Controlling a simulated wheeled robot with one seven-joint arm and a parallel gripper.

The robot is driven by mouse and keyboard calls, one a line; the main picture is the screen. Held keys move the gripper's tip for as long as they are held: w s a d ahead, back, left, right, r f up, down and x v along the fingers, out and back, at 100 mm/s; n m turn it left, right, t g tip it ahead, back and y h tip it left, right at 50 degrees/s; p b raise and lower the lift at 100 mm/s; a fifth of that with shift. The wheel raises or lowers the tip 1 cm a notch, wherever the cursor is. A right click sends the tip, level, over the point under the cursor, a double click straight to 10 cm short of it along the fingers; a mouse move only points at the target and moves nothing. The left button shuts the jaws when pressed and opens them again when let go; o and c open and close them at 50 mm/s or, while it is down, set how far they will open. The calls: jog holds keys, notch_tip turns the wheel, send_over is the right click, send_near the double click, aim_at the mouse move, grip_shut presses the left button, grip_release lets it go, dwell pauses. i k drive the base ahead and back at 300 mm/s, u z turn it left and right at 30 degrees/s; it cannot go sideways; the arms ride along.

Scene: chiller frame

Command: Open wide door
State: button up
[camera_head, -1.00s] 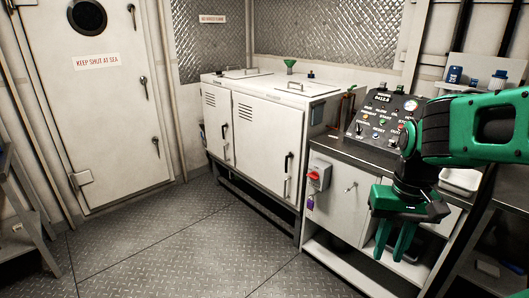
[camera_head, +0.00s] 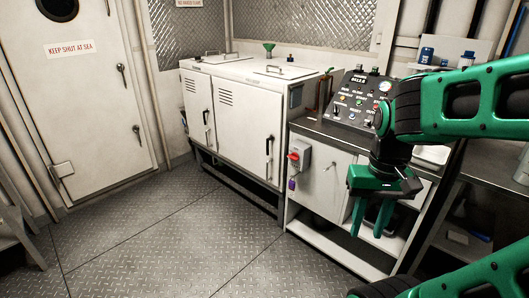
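The white chiller cabinet (camera_head: 240,67) stands left of centre, with two front doors. The wide door (camera_head: 240,130) is the right one. It looks shut and has a dark upright handle (camera_head: 268,145) near its right edge. The narrow door (camera_head: 198,105) on the left also looks shut, with its own dark handle (camera_head: 206,118). My green gripper (camera_head: 368,232) is at the right of the picture, fingers pointing down and apart, with nothing between them. It is well to the right of the wide door and appears in front of the counter unit, touching nothing that I can see.
A counter unit (camera_head: 318,190) with a red switch (camera_head: 294,156) and a control panel (camera_head: 355,97) stands right of the chiller. A white door (camera_head: 85,95) marked "KEEP SHUT AT SEA" is at the left. The metal floor (camera_head: 165,240) before the chiller is clear.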

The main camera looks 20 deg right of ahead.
aim_at(246, 116)
jog(key=u, duration=0.5)
jog(key=k, duration=1.05)
jog(key=z, duration=0.5)
jog(key=i, duration=1.9)
jog(key=u, duration=0.05)
